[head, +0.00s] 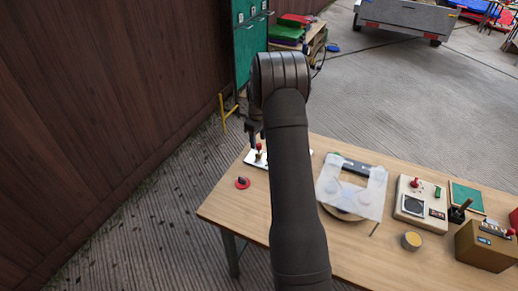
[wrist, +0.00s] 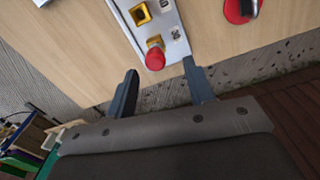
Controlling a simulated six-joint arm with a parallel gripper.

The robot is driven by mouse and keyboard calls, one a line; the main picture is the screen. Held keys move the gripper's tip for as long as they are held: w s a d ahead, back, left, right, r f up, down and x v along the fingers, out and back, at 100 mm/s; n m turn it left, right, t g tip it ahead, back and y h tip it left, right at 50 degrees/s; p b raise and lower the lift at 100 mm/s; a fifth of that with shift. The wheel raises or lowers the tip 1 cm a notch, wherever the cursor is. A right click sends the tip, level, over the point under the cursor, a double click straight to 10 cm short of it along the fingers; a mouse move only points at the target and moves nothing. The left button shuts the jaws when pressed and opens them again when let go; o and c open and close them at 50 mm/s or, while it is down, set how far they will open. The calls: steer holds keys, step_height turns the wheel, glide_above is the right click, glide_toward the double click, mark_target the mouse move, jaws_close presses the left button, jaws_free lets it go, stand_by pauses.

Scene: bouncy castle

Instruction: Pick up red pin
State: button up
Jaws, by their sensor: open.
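The red pin (wrist: 155,59) stands in a yellow square fitting on a silver plate (wrist: 176,38), with its round red head towards me in the wrist view. In the head view the pin (head: 259,148) shows small on the pale plate, beside my arm. My gripper (wrist: 159,80) is open and empty in the wrist view. Its two dark fingers are spread to the left and right of the pin's head in the picture, apart from it. In the head view my gripper (head: 254,130) is partly hidden by my arm, above the plate.
A second yellow fitting (wrist: 140,13) with an opening sits on the plate. A red disc with a black handle (head: 242,183) lies near the wooden table's (head: 222,208) left edge. Right of my arm are a translucent sheet (head: 368,205), a beige control box (head: 408,218) and a brown box (head: 480,250).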

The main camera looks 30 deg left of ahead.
steer(key=f, duration=0.5)
steer(key=shift+w+d, duration=0.1)
steer(key=shift+w, duration=0.15)
steer(key=c, duration=1.1)
steer(key=shift+o, duration=0.2)
steer(key=shift+r, duration=0.2)
steer(key=shift+r, duration=0.3)
steer(key=r, duration=0.3)
steer(key=shift+d+r, duration=0.35)
jaws_close()
steer(key=d+r, duration=1)
steer(key=d, duration=0.1)
steer(key=shift+r, duration=0.2)
